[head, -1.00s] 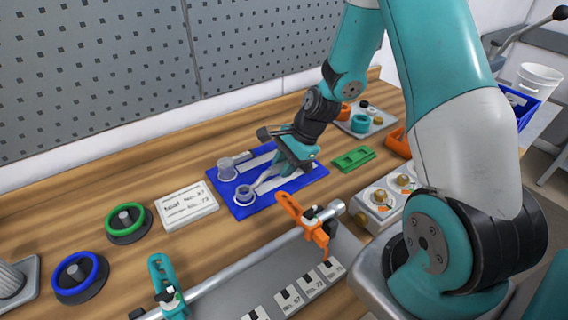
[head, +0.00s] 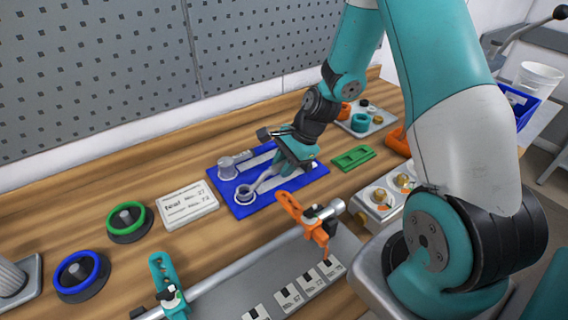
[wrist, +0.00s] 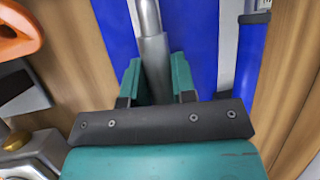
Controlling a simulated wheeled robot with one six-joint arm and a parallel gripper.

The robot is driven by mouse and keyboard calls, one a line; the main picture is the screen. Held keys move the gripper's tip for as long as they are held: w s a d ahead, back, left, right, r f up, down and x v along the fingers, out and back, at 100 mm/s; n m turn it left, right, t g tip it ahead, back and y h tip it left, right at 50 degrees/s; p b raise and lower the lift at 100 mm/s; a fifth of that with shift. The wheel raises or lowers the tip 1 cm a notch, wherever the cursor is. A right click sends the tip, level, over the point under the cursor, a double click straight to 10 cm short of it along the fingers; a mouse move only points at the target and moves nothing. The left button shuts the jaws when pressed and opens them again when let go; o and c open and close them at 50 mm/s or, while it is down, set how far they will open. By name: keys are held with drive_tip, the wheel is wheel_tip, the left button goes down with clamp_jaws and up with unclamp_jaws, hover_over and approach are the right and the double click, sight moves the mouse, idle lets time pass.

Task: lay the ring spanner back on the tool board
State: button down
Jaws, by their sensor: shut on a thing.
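The tool board (head: 276,197) is a blue panel on the wooden bench, with pale tool-shaped markings. The ring spanner (head: 245,193) is grey, with its ring end at the board's front left; its handle runs back to my gripper (head: 284,169). In the wrist view, the spanner's shaft (wrist: 152,50) passes between the teal fingers of my gripper (wrist: 156,82), which are shut on it, above the blue board (wrist: 195,35). Whether the spanner touches the board I cannot tell. A second grey tool (head: 230,166) lies along the board's back edge.
A white label card (head: 187,205) lies left of the board and a green block (head: 353,158) right of it. An orange clamp (head: 305,219) on a steel rail stands in front. A green-rimmed wheel (head: 128,220) and a blue-rimmed one (head: 80,274) are further left.

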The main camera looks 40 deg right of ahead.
drive_tip(key=shift+f, duration=0.25)
drive_tip(key=c, duration=0.8)
unclamp_jaws()
drive_tip(key=shift+c, duration=0.2)
